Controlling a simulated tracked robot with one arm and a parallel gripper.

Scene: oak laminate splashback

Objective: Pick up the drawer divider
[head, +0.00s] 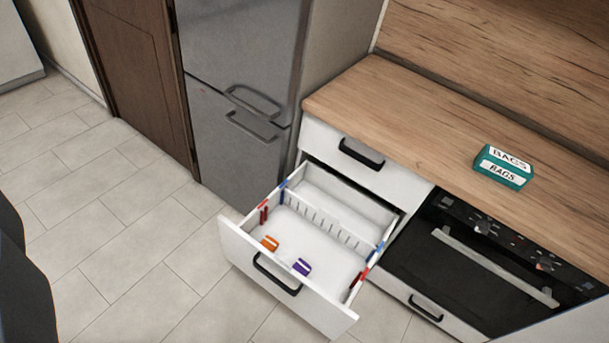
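The drawer divider (325,221) is a white panel with a row of slots. It stands across the inside of the open white drawer (262,284), splitting it into a back and a front compartment. Its ends are near the drawer's side walls, where small blue, red and white pieces sit. I cannot tell whether its ends are fixed in them. My gripper's fingers are not in view; only dark parts, likely mine, show at the left edge, far from the drawer.
An orange item (270,243) and a purple item (302,267) lie in the front compartment. A green bags box (503,167) sits on the wooden counter (420,115). An oven (480,255) is right of the drawer, a grey fridge (240,90) behind left. The tiled floor (130,230) at left is clear.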

